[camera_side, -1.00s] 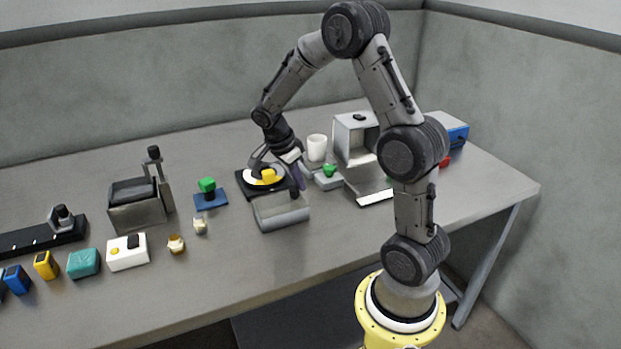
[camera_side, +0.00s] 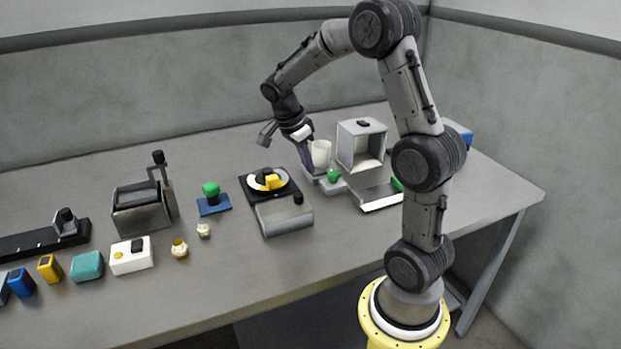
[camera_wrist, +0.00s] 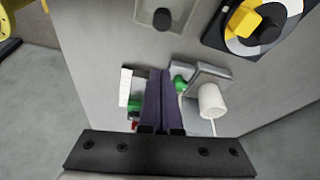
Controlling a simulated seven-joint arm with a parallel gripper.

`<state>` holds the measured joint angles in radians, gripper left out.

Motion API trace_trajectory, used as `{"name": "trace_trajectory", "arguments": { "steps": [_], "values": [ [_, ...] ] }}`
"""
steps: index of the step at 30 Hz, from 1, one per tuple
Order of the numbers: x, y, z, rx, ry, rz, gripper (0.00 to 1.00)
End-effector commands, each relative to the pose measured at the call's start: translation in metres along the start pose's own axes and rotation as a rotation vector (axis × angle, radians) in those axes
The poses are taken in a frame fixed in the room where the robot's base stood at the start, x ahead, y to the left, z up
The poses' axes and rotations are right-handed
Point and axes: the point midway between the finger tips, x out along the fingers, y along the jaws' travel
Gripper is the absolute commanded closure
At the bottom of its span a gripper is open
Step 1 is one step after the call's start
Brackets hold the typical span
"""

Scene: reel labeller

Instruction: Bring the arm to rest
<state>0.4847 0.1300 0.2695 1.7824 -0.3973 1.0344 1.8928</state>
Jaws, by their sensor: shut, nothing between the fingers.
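My gripper (camera_side: 306,168) is above the back part of the table, just left of the white cup (camera_side: 320,154) in the side view. Its dark purple fingers are together and empty; they also show shut in the wrist view (camera_wrist: 165,75). The reel unit, a black base with a white disc and a yellow block (camera_side: 272,182), stands to the left of and nearer than the gripper. It also shows at the upper right of the wrist view (camera_wrist: 240,20). Whether the fingers touch the cup's stand cannot be told.
A green button box (camera_side: 334,178) and a grey open-fronted machine (camera_side: 361,143) stand right of the gripper. A grey tray (camera_side: 284,219) fronts the reel unit. Left are a green-topped blue pad (camera_side: 212,205), a grey press (camera_side: 143,207) and several small blocks.

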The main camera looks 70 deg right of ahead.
Motion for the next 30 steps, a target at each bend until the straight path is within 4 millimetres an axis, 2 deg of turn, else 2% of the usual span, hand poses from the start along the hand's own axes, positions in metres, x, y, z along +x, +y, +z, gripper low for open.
{"name": "trace_trajectory", "arguments": {
  "steps": [3, 6, 13, 17, 20, 24, 27, 30],
  "values": [
    [-0.018, 0.000, 0.000, 0.000, 0.000, -0.002, 1.00],
    [-0.027, 0.000, 0.000, -0.001, 0.001, 0.000, 1.00],
    [-0.035, 0.000, 0.003, -0.009, 0.000, -0.004, 1.00],
    [-0.066, 0.004, 0.011, -0.034, -0.012, -0.087, 1.00],
    [-0.099, 0.026, 0.022, -0.068, -0.044, -0.171, 1.00],
    [-0.135, 0.074, 0.040, -0.265, -0.108, -0.302, 1.00],
    [-0.149, 0.113, 0.052, -0.487, -0.144, -0.401, 1.00],
    [-0.154, 0.149, 0.061, -0.739, -0.159, -0.504, 1.00]
  ]
}}
